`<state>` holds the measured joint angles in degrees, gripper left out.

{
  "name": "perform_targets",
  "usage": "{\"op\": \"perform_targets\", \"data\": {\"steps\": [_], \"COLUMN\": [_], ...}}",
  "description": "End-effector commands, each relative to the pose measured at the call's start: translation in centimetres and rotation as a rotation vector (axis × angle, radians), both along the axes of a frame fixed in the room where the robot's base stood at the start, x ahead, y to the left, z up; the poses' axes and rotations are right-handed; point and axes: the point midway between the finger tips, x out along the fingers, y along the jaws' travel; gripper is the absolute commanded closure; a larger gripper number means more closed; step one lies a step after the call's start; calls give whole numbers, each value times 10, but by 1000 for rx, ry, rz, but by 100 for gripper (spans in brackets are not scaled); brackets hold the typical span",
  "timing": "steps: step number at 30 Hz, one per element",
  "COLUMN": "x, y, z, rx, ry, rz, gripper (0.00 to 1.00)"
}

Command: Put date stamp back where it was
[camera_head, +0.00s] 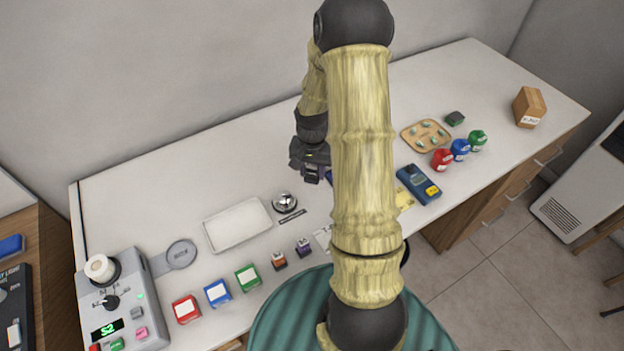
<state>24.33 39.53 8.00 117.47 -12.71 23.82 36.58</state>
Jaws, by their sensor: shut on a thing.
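My gripper (311,172) is at the middle of the view, above the back part of the white counter (150,215). It is shut on a small dark thing, most likely the date stamp; its shape is mostly hidden by the fingers and my arm. A bit of blue (329,177) shows just right of the fingers, partly behind my arm. Two small stamps, one orange-brown (279,261) and one purple (303,247), stand apart near the counter's front edge, in front of a call bell (285,202).
A white tray (237,225) lies left of the bell. Red (186,310), blue (218,293) and green (248,278) pads line the front edge. A blue handheld device (418,184) and several bottles (460,150) stand right of my arm. The back left counter is clear.

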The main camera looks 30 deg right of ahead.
Motion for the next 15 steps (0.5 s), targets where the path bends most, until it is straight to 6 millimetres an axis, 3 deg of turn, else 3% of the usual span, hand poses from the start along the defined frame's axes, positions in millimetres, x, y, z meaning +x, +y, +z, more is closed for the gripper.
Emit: {"op": "perform_targets", "data": {"steps": [11,15], "x": [1,0], "y": [0,0], "z": [-6,-19], "rx": [-1,1], "ry": [-2,1], "rz": [0,0], "gripper": [75,75]}}
